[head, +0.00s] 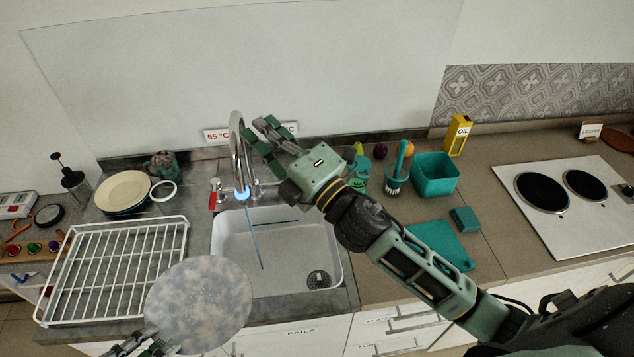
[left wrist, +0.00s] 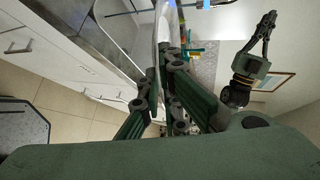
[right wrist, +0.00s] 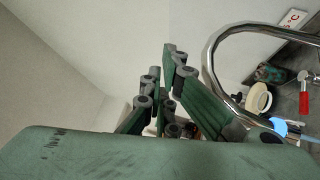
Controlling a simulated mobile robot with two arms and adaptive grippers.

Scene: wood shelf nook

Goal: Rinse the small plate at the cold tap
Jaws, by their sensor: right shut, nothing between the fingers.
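The small plate (head: 197,305), grey and blotchy, is in front of the sink (head: 300,285) at its left side, apart from the water stream. My left gripper (head: 150,343) is shut on its near edge; the left wrist view shows the plate edge-on (left wrist: 166,28) between the fingers (left wrist: 160,85). The tap (head: 236,140) has a glowing blue ring, and a thin blue stream (head: 254,235) runs into the sink. My right gripper (head: 268,135) is shut and empty, just right of the spout. A red handle (head: 212,200) shows at the tap's left; my right gripper hides the right side.
A white wire rack (head: 115,270) stands left of the sink, with stacked plates (head: 123,190) behind it. Right of the sink are a teal tub (head: 436,175), a brush (head: 397,170), a teal board (head: 440,243) and an oil box (head: 458,135). My right arm crosses above the counter.

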